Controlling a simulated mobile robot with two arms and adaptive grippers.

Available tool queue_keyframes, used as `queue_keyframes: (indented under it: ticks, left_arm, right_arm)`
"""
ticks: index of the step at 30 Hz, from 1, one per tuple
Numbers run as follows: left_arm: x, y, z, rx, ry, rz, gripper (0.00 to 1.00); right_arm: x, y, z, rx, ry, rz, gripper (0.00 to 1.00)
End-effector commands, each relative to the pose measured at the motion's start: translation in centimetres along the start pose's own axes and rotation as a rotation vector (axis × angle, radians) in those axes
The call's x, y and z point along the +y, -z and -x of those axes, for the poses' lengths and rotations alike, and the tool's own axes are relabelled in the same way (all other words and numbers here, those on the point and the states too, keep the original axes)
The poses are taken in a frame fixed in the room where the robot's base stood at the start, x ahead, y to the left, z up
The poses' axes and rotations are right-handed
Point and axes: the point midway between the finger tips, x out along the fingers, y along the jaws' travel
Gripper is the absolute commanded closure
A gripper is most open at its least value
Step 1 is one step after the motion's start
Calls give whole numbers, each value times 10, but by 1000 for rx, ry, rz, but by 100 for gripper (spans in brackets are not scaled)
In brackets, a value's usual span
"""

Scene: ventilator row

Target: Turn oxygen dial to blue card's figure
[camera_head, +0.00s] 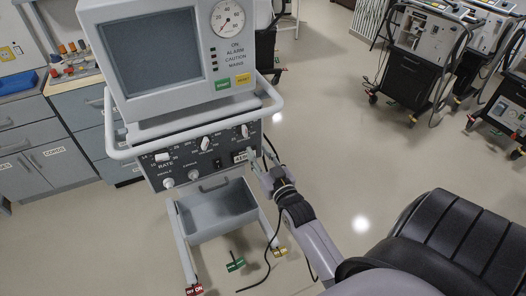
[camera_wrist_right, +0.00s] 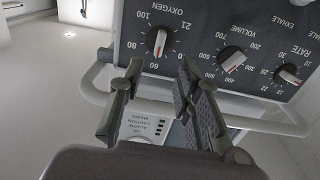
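The oxygen dial (camera_wrist_right: 158,42) is a dark round knob with a pale pointer, upside down in the right wrist view. Figures such as 21, 60, 80 and 100 stand around it; I cannot surely read its setting. It also shows at the right of the ventilator panel in the head view (camera_head: 245,131). My right gripper (camera_wrist_right: 156,75) is open and empty, its fingers apart just short of the panel, not touching the dial. In the head view the right gripper (camera_head: 267,178) is beside the panel's lower right. I see no blue card. My left gripper is not in view.
The volume dial (camera_wrist_right: 232,60) and rate dial (camera_wrist_right: 289,75) sit beside the oxygen dial. A white rail (camera_head: 276,100) runs around the ventilator (camera_head: 160,50). A grey bin (camera_head: 215,210) hangs below the panel. Cabinets (camera_head: 40,155) stand left.

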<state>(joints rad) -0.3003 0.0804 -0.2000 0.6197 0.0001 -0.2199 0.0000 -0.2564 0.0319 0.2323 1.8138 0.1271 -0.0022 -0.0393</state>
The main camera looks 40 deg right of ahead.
Motion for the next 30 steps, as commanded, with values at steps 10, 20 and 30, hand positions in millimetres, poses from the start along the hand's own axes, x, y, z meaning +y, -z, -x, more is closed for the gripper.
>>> queue_keyframes:
  ticks: [10,20,30]
  left_arm:
    - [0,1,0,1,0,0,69]
    - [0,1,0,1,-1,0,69]
    - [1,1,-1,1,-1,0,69]
  right_arm:
    - [0,0,24,2,0,-1,69]
    - [0,0,24,1,0,-1,69]
    - [-14,-62,29,-126,28,2,69]
